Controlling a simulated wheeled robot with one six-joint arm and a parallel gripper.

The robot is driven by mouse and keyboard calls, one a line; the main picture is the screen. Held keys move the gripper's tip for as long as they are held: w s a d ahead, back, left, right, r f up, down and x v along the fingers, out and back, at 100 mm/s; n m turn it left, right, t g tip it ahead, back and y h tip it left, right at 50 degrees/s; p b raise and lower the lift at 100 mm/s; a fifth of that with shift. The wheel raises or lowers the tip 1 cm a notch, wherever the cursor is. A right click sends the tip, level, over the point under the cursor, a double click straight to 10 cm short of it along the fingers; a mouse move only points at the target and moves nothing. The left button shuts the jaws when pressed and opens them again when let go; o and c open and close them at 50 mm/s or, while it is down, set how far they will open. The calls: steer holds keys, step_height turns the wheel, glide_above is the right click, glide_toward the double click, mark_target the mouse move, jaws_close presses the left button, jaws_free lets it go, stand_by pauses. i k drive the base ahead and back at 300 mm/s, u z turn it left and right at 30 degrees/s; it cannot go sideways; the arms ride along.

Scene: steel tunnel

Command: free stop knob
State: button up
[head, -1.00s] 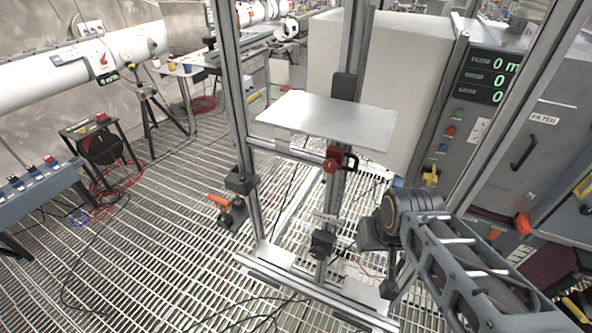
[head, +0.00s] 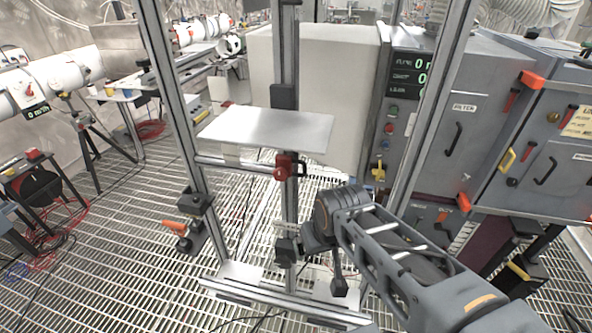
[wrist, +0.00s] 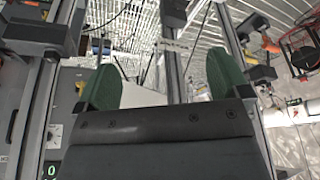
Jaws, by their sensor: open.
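A metal stand carries a pale flat plate (head: 268,130). A red knob (head: 283,172) sits on the middle post just below the plate. A black block (head: 287,250) is low on the same post. An orange-handled black clamp (head: 183,229) is on the left post. I cannot tell which is the stop knob. My gripper (head: 310,238) is just right of the low block, below the red knob. The wrist view shows its green finger pads apart, with the gripper (wrist: 164,65) open and empty. A post shows beyond the pads; contact is unclear.
The stand's right upright (head: 432,115) passes close to my arm. A grey cabinet (head: 450,140) with a display and handles stands behind to the right. Cables lie on the grated floor (head: 120,250), which is open at left.

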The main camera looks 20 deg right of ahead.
mark_target(280, 174)
steer(key=z, duration=2)
steer(key=k, duration=1.25)
steer(key=u, duration=2.4)
steer(key=i, duration=0.5)
steer(key=z, duration=0.05)
